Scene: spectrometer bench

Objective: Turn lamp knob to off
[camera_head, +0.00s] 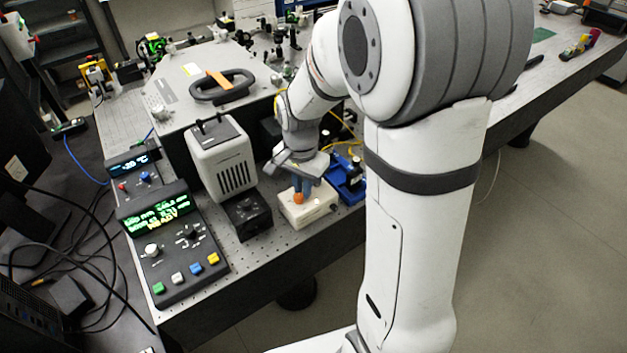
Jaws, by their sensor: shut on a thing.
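My gripper (300,186) points down over a small cream box (318,214) near the front edge of the bench. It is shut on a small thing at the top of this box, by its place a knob. An orange part (299,197) and a bluish part show at the fingertips, and I cannot tell which belong to the gripper. The knob's pointer and any off mark are hidden or too small to read. A beige vented housing (226,165), perhaps the lamp, stands to the left of the gripper.
A black box (247,215) stands close left of the cream box, and a blue device (346,180) close right. A control panel (171,245) with a green display, knobs and coloured buttons lies at left. A large grey cover (180,112) with a handle is behind.

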